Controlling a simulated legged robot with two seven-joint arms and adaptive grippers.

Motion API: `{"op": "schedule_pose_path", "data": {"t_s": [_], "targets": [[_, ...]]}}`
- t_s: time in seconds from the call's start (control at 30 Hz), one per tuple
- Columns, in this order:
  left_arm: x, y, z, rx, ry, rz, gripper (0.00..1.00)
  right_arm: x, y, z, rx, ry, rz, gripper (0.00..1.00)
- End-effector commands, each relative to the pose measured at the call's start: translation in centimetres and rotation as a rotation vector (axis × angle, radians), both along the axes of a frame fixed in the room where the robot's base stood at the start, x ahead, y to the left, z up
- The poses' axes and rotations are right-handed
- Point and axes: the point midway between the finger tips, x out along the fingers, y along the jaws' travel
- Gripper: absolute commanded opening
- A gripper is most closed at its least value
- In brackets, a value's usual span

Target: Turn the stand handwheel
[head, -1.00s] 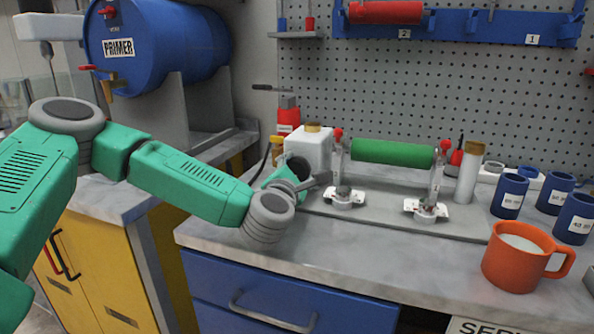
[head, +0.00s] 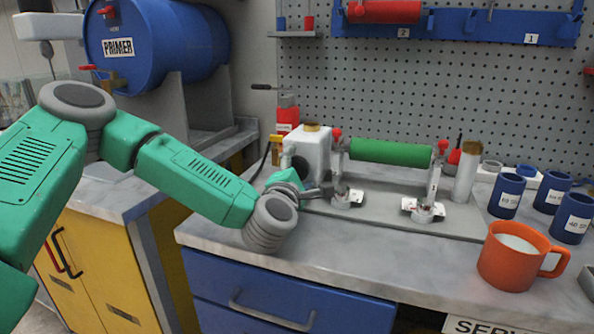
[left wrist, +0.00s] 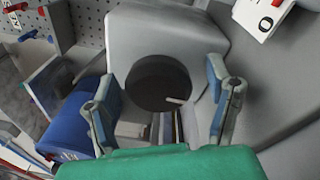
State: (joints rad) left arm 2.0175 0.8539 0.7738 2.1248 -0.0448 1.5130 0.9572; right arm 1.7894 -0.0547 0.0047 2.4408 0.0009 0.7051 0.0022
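A dark round disc (left wrist: 152,84) with a small pale peg shows on the face of a pale block in the left wrist view; it looks like the handwheel, though I cannot be sure. In the head view the dark disc (head: 300,166) is partly hidden on the white box (head: 313,145) with a gold cap. My left gripper (head: 312,190) is low in front of this box, beside the roller stand. In the left wrist view its fingers (left wrist: 162,92) are spread wide, with the disc between them in the picture and nothing held. My right gripper is out of view.
A green roller (head: 391,152) rests between two uprights right of my gripper. An orange mug (head: 508,270) and several blue cups (head: 508,196) stand at the right. A blue primer drum (head: 150,45) is at the upper left. The counter front (head: 380,255) is clear.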

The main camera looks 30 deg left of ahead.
Motion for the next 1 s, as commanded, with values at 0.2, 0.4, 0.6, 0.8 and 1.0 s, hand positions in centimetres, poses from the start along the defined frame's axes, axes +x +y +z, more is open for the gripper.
{"op": "schedule_pose_path", "data": {"t_s": [0.2, 0.4, 0.6, 0.8, 1.0], "targets": [[-0.3, 0.2, -0.1, -0.003, 0.000, 0.003, 0.73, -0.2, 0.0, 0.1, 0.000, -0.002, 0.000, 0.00], [-3.1, -0.9, -0.2, -0.004, 0.001, 0.000, 0.73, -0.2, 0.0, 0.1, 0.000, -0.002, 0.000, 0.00], [-7.1, -2.6, -0.4, -0.001, 0.003, -0.003, 0.73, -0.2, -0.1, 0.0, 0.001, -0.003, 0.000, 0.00], [-10.1, -3.8, -0.5, 0.001, 0.003, -0.002, 0.73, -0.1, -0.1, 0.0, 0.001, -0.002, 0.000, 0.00], [-11.2, -4.0, -0.5, -0.001, 0.002, -0.001, 0.73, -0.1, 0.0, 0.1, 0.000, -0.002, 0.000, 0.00]]}}
